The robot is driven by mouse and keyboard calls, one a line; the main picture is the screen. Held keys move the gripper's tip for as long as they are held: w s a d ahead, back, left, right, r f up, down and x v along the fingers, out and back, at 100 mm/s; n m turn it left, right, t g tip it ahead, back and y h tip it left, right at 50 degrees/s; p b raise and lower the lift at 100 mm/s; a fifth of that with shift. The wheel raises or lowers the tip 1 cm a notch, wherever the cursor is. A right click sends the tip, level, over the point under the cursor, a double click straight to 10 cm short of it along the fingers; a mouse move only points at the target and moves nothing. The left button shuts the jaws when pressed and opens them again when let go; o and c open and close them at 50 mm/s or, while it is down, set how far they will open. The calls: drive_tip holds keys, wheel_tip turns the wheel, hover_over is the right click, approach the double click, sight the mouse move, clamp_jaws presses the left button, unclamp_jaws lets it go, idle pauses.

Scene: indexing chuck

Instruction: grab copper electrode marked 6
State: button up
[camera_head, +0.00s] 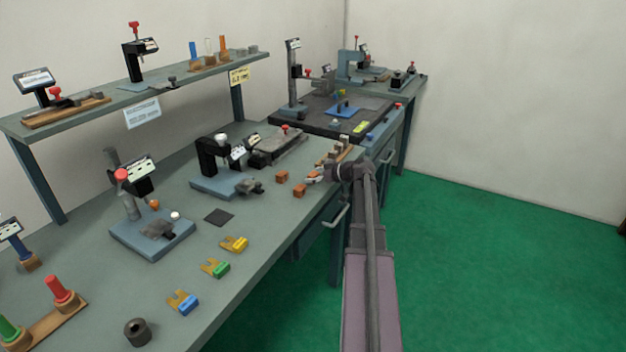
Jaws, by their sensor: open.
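Small copper-coloured blocks lie near the right edge of the long bench: one copper block (282,177) to the left and another copper block (299,190) nearer the edge. No number can be read on either, so I cannot tell which is marked 6. My gripper (314,178) is open, just right of these blocks at the bench edge. Its fingers point left. It looks small here, and I cannot tell its height above the bench or whether it touches anything. My arm comes up from the lower right.
A wooden rack (336,153) with small pieces stands just behind my gripper. A grey vise-like block (277,146) and a black-and-blue gauge stand (222,176) stand to the left. Colored fork gauges (215,268) lie nearer. The green floor (480,270) at right is clear.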

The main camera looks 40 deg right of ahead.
sight(314, 174)
clamp_jaws()
idle(0.4)
drive_tip(key=shift+r, duration=0.2)
wheel_tip(314, 174, up, 2)
drive_tip(key=p, duration=0.2)
drive_tip(key=shift+p, duration=0.3)
drive_tip(key=shift+r+p, duration=0.85)
drive_tip(key=shift+r, duration=0.05)
drive_tip(key=s+a, duration=0.2)
drive_tip(key=s, duration=1.3)
drive_tip(key=shift+s+a+r+p, duration=0.3)
drive_tip(key=shift+s+r+p, duration=0.05)
drive_tip(key=shift+s+r, duration=0.05)
